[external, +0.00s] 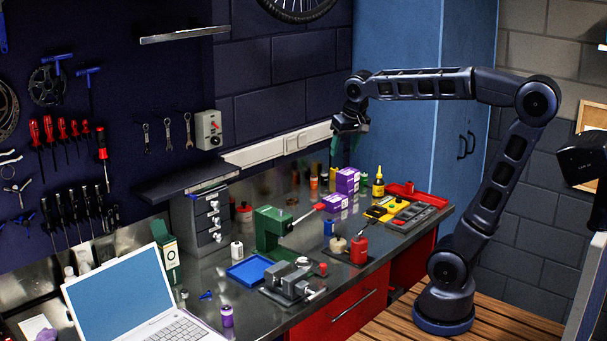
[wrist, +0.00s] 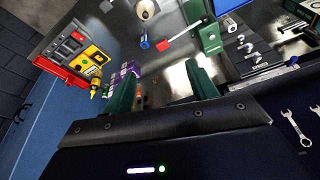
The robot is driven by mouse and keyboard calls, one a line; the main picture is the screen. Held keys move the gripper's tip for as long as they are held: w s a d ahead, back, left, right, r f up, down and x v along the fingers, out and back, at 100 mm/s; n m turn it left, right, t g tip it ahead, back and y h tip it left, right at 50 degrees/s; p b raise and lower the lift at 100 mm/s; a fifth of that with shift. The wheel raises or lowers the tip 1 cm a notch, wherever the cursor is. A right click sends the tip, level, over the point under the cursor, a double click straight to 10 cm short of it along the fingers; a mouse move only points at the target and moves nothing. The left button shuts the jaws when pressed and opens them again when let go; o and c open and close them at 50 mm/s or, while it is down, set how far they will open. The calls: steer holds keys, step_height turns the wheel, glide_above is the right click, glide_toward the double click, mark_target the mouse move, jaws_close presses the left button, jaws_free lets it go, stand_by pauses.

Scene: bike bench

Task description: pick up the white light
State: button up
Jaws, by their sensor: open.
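I cannot tell for sure which thing is the white light. A small white upright object (external: 237,250) stands on the bench left of the green press in the external view, and it may be the light. My gripper (external: 349,142) is raised over the back of the bench, well above the purple boxes and far to the right of the white object. Its two green fingers are apart with nothing held between them, as the wrist view also shows (wrist: 163,88).
The green press (external: 270,229), grey vise (external: 288,281), blue tray (external: 248,270) and grey drawer unit (external: 205,218) surround the white object. Purple boxes (external: 346,180), a yellow bottle (external: 378,187) and a red tray (external: 401,190) stand to the right. An open laptop (external: 120,290) is front left.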

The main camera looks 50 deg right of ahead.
steer(key=w+a+m+h, duration=0.1)
steer(key=w+a+m, duration=0.2)
steer(key=w+a, duration=0.9)
steer(key=m+h, duration=0.2)
steer(key=m, duration=0.1)
glide_above(236, 243)
steer(key=s+a, duration=0.2)
steer(key=s, duration=0.1)
step_height(236, 243, down, 5)
steer(key=shift+m, duration=0.3)
steer(key=shift+w+d+f, duration=0.45)
steer(key=shift+w+f, duration=0.15)
steer(key=shift+f, duration=4.8)
steer(key=shift+w+d+f, duration=0.5)
steer(key=shift+w+f, duration=0.05)
steer(key=shift+f, duration=4.8)
steer(key=shift+w+d+f, duration=0.45)
steer(key=shift+w+f, duration=0.15)
steer(key=shift+f, duration=4.8)
steer(key=c, duration=1.1)
steer(key=shift+r, duration=0.1)
